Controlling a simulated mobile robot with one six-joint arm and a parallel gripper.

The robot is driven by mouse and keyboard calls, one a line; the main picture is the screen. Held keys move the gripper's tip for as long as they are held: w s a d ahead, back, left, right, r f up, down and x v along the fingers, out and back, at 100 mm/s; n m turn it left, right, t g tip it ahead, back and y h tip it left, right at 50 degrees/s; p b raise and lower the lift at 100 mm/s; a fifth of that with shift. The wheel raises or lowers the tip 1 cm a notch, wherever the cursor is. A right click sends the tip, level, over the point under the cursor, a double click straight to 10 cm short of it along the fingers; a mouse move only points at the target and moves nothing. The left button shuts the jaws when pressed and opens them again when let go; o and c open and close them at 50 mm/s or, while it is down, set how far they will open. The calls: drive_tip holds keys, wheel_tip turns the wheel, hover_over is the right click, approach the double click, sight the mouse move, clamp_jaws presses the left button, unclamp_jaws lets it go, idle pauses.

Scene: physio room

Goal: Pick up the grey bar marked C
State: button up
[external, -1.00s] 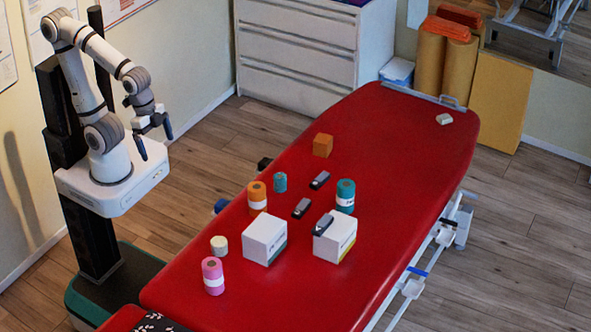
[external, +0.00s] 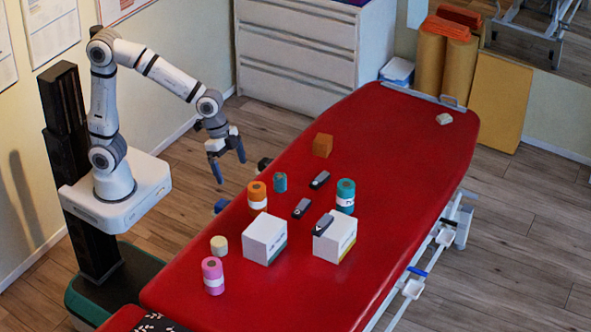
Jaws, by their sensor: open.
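Three small grey bars with dark parts are on the red treatment table (external: 400,135). One grey bar (external: 320,180) lies farther back, and another grey bar (external: 301,208) lies nearer, between the orange and teal rolls. A third grey bar (external: 323,225) rests on top of the right white box (external: 336,242). The markings are too small to read, so I cannot tell which bar is C. My gripper (external: 230,168) is open and empty, pointing down in the air left of the table, apart from all the bars.
An orange roll (external: 257,196), a small teal roll (external: 280,182) and a larger teal roll (external: 345,196) stand around the bars. A left white box (external: 264,240), a pink roll (external: 213,276) and a cream roll (external: 219,246) are nearer. An orange cube (external: 322,146) sits behind.

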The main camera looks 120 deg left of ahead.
drive_tip(key=w+a+f+b, duration=0.3)
drive_tip(key=w+a+f, duration=0.3)
drive_tip(key=a+f, duration=0.2)
drive_tip(key=b, duration=0.2)
approach(302, 207)
drive_tip(key=f, duration=0.1)
drive_tip(key=shift+n+t+y, duration=0.3)
drive_tip(key=shift+t+y, duration=0.1)
drive_tip(key=x, duration=0.7)
drive_tip(key=shift+s+d+f, duration=0.15)
drive_tip(key=shift+d+f, duration=0.15)
drive_tip(key=shift+f, duration=0.05)
drive_tip(key=shift+c, duration=0.3)
drive_tip(key=c, duration=0.8)
drive_tip(key=shift+c, duration=0.2)
